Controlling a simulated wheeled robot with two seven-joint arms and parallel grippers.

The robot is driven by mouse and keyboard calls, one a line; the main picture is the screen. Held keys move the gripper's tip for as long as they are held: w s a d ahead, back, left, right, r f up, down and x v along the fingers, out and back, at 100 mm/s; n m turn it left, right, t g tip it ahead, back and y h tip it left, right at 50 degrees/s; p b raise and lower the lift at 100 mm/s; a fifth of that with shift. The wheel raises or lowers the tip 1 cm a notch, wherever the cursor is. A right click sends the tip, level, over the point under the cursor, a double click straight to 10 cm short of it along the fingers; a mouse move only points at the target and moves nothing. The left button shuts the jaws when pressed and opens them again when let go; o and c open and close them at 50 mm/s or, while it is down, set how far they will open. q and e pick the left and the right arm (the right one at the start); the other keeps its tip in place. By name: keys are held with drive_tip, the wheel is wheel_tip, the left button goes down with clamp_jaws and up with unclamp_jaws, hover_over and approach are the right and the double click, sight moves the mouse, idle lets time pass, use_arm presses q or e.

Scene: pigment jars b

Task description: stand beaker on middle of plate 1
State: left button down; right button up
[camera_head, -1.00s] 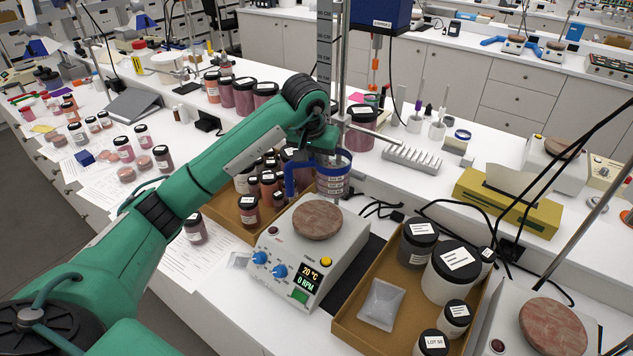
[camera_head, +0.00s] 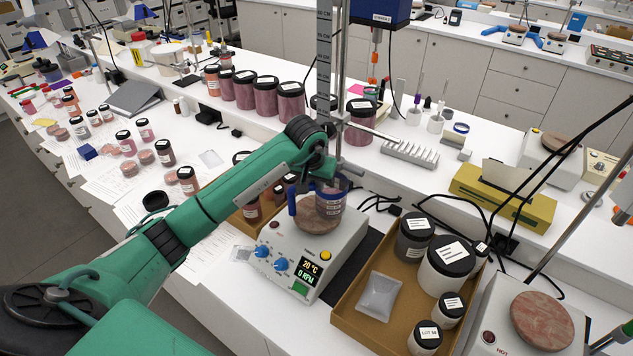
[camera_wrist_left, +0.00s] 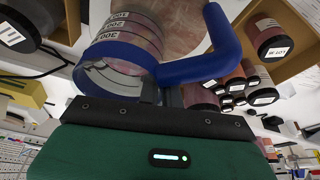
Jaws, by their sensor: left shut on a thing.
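The right gripper is not in view.
The stirrer body (camera_head: 325,258) has blue knobs and a display reading 20 °C, 0 RPM. A metal stand (camera_head: 340,90) rises close behind my gripper. An open carton (camera_head: 345,305) with jars and a pouch is at right. Another stirrer (camera_head: 520,335) marked HOT stands farther right.

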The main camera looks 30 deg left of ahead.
use_arm(q)
drive_tip(key=shift+f, duration=0.1)
drive_tip(key=c, duration=1.6)
unclamp_jaws()
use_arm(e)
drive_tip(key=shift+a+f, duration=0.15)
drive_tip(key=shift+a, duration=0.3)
